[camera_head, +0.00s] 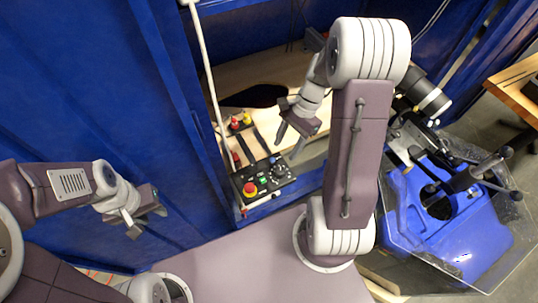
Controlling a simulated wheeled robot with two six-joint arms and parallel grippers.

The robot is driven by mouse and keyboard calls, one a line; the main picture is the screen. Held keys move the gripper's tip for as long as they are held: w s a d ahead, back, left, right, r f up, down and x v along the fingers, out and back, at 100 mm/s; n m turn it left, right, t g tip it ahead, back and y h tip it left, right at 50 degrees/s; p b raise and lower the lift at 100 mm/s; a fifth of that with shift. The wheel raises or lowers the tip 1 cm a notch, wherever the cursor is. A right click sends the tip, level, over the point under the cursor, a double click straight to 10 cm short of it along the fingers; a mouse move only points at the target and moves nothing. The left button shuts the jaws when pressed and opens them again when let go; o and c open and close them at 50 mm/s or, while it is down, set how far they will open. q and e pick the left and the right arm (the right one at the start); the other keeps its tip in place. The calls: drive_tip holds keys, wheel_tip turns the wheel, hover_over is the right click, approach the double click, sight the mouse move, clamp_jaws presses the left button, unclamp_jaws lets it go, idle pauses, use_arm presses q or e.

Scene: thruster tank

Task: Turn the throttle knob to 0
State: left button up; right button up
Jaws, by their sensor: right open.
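A black control box (283,181) sits at the front edge of the wooden bench, inside the blue frame. It carries a red mushroom button on a yellow base (250,189), a small green button (264,179) and a small dark knob (275,161) near its back, which looks like the throttle knob. Its pointer and marks are too small to read. My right gripper (290,141) is open and empty, above and behind the box, apart from the knob. My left gripper (148,222) is open and empty, left of the bench, in front of the blue wall.
Red and yellow buttons (241,121) and dark strips lie on the bench behind the box. A pale pole (204,65) rises at its left. A blue machine with black handles (455,225) stands at the right. A wooden table (515,88) is at the far right.

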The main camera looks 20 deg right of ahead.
sight(281, 170)
drive_tip(key=x, duration=0.3)
drive_tip(key=s+b+x, duration=0.1)
drive_tip(key=x, duration=0.2)
drive_tip(key=d+b+x, duration=0.1)
drive_tip(key=x, duration=0.1)
drive_tip(key=shift+s+a+f, duration=0.1)
drive_tip(key=shift+s+f, duration=0.25)
drive_tip(key=shift+f, duration=0.15)
drive_tip(key=shift+w+a+f, duration=0.1)
drive_tip(key=shift+f, duration=0.1)
use_arm(q)
drive_tip(key=shift+s+d+f, duration=0.1)
drive_tip(key=shift+s+f, duration=0.2)
drive_tip(key=shift+f, duration=0.3)
drive_tip(key=shift+s+d+f, duration=0.1)
drive_tip(key=shift+s+f, duration=0.2)
drive_tip(key=shift+f, duration=0.25)
use_arm(e)
clamp_jaws()
